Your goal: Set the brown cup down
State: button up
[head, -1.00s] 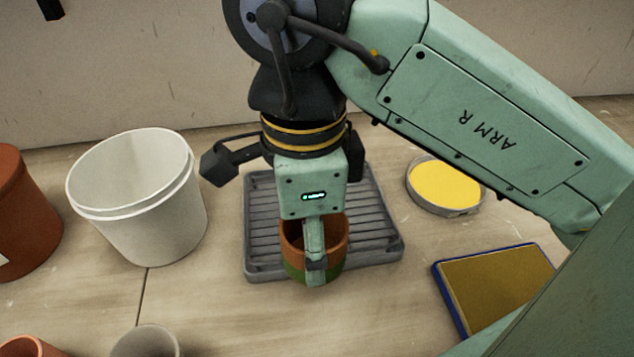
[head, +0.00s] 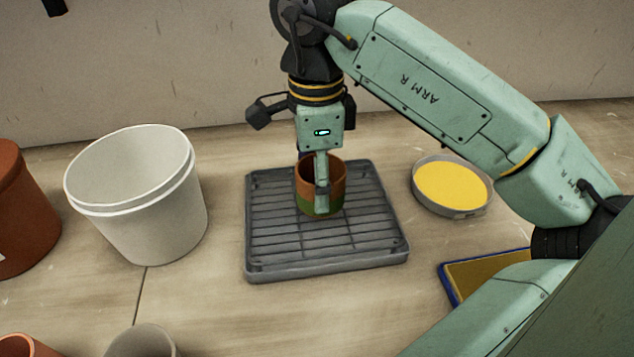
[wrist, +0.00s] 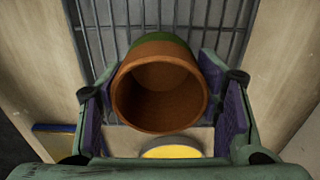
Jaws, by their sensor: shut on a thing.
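The brown cup (head: 335,178) has a green lower band and is upright and empty. It shows from above in the wrist view (wrist: 160,92), between the two purple-padded fingers. My gripper (head: 322,196) is shut on it, one finger in front of the cup in the head view. The cup is over the middle of the grey slatted rack (head: 265,255), whose bars also show in the wrist view (wrist: 105,42). I cannot tell whether the cup's base touches the rack, since its lower edge hides the contact.
A white bucket (head: 140,215) and a terracotta pot (head: 22,215) stand to the left. A shallow dish with yellow content (head: 450,187) and a blue-edged tray (head: 470,275) are to the right. Two more pots are at the lower left. The rack around the cup is bare.

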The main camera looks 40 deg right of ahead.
jog(key=shift+f, duration=0.2)
jog(key=o, duration=1.3)
jog(key=shift+c, duration=0.2)
notch_tip(320, 180, up, 12)
jog(key=p, duration=0.6)
jog(key=shift+r, duration=0.2)
